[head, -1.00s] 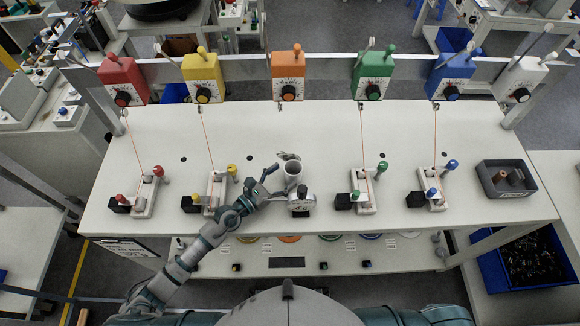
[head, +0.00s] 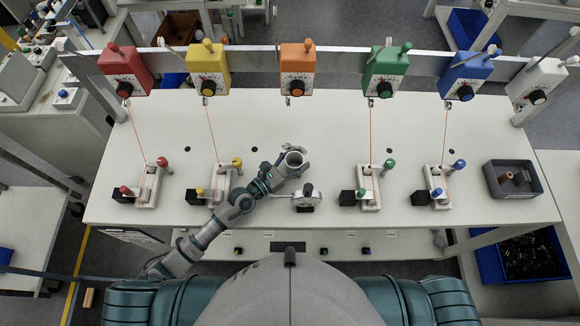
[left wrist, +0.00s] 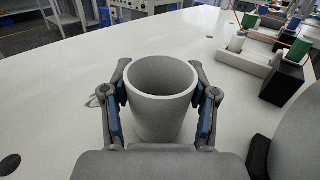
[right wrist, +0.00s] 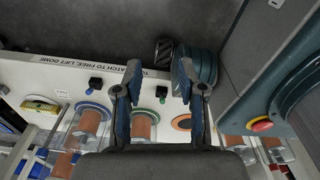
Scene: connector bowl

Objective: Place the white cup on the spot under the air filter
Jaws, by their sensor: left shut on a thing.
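The white cup (head: 294,160) is in the middle of the table, mouth up, just beyond a grey-white device with a dark knob (head: 306,197). My left gripper (head: 283,165) is shut around the cup. In the left wrist view, the fingers of that gripper (left wrist: 163,108) press on both sides of the cup (left wrist: 160,105), which looks empty and upright. I cannot tell whether its base touches the table. My right gripper (right wrist: 155,85) is open and empty, low in front of the table. I cannot tell which thing is the air filter.
The orange box (head: 296,68) hangs at the back rail among other coloured boxes. Clamp fixtures with cords, such as the green-knobbed one (head: 369,188), stand left and right. A grey bin (head: 489,180) is at the right. The white tabletop (head: 265,120) behind the cup is clear.

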